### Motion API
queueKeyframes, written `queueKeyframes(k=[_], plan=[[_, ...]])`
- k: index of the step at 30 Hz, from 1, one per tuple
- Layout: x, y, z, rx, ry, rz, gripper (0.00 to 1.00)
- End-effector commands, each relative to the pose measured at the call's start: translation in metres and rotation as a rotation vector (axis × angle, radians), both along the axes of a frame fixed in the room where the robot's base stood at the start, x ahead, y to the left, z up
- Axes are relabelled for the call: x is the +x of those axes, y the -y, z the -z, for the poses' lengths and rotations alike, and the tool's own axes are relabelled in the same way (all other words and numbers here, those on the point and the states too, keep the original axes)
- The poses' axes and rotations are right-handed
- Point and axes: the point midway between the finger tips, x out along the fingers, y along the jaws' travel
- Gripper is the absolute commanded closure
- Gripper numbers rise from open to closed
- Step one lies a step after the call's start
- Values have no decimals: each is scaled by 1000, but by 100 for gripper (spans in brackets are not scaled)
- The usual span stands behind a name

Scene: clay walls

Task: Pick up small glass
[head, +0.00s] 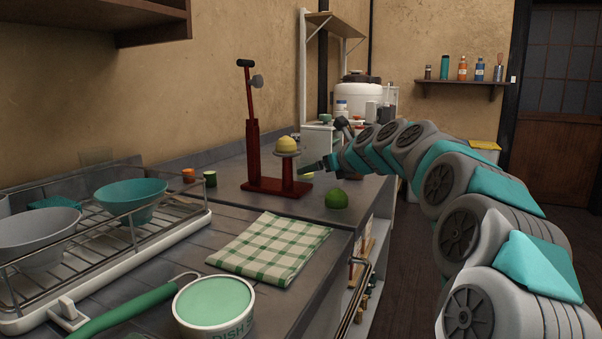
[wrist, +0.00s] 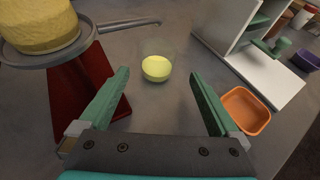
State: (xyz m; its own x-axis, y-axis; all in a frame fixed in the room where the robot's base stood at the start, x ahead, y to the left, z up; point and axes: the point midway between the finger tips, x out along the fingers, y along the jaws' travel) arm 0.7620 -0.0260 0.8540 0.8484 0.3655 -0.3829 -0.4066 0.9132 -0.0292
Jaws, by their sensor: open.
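A small round yellow-green thing (wrist: 157,68), which looks like the small glass with a faint clear rim, stands on the grey counter in the wrist view. It lies ahead of my gripper (wrist: 159,76), roughly centred between the two green fingertips. My gripper is open with nothing held. In the head view the small glass (head: 307,177) shows only as a bit of yellow below my gripper (head: 312,167), which partly covers it. I cannot tell how far the fingers are from it.
The dark red stand with a yellow lump on its plate (wrist: 45,35) is close on the left. An orange bowl (wrist: 246,110) and a white shelf unit (wrist: 245,55) are close on the right. A green lime (head: 336,198) and a checked cloth (head: 270,246) lie nearer on the counter.

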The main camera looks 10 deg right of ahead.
Motion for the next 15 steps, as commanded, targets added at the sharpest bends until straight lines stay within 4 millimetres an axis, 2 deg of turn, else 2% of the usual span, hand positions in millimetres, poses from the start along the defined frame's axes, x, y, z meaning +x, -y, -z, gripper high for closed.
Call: queueKeyframes(k=[7, 15], plan=[[15, -9, 7, 0, 0, 0, 2], [43, -23, 20, 1, -1, -1, 2]])
